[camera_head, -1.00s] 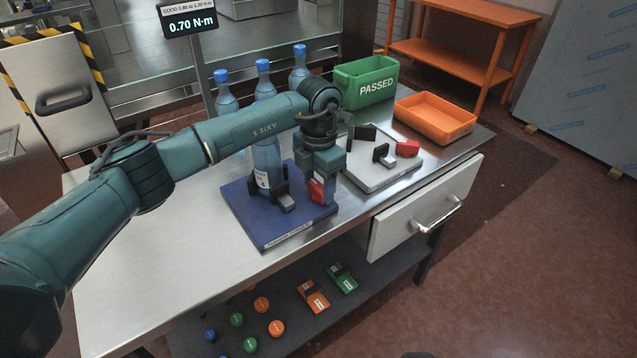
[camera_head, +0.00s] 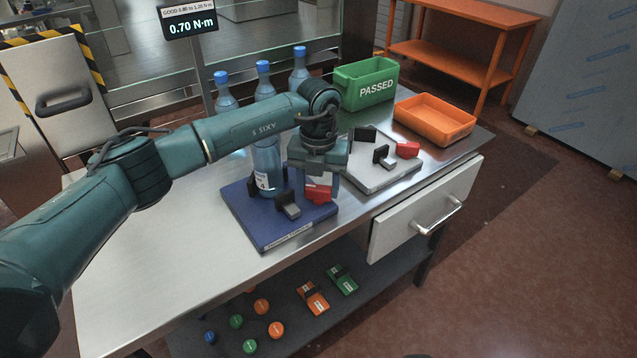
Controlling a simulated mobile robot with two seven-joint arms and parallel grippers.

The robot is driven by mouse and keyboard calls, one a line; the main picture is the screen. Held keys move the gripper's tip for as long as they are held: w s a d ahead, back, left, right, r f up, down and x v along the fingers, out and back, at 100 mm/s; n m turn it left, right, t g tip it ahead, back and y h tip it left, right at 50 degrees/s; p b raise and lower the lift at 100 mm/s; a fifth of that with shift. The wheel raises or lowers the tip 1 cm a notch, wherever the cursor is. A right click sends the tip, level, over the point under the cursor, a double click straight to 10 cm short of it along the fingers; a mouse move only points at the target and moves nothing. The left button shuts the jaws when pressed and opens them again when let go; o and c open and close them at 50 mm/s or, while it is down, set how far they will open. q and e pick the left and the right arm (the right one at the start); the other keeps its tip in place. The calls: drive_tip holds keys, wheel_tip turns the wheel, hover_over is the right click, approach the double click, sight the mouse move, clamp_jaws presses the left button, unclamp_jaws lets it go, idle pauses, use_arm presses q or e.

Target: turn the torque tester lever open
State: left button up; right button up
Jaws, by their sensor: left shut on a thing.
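The torque tester is a blue base plate (camera_head: 262,229) on the steel table, with a label on its front edge. A bottle (camera_head: 267,166) stands upright on it between dark jaws, one of them a grey-ended block (camera_head: 288,207) in front. The red lever (camera_head: 319,195) is at the plate's right side. My left gripper (camera_head: 318,188) points down over the lever and is shut on it. The fingers and wrist hide part of the lever and the plate's back right. My right gripper is not in view.
A grey plate (camera_head: 372,179) with dark blocks and a red lever (camera_head: 407,149) lies to the right. Behind are a green PASSED bin (camera_head: 367,86), an orange tray (camera_head: 434,118) and several blue-capped bottles. A display (camera_head: 188,22) reads 0.70 N·m. Bare table lies left.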

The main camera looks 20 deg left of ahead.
sight(318, 187)
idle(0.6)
use_arm(q)
drive_tip(key=o, duration=1)
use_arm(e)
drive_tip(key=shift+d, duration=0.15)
use_arm(q)
wheel_tip(318, 187, up, 13)
drive_tip(key=shift+r+b, duration=0.1)
drive_tip(key=shift+b, duration=0.6)
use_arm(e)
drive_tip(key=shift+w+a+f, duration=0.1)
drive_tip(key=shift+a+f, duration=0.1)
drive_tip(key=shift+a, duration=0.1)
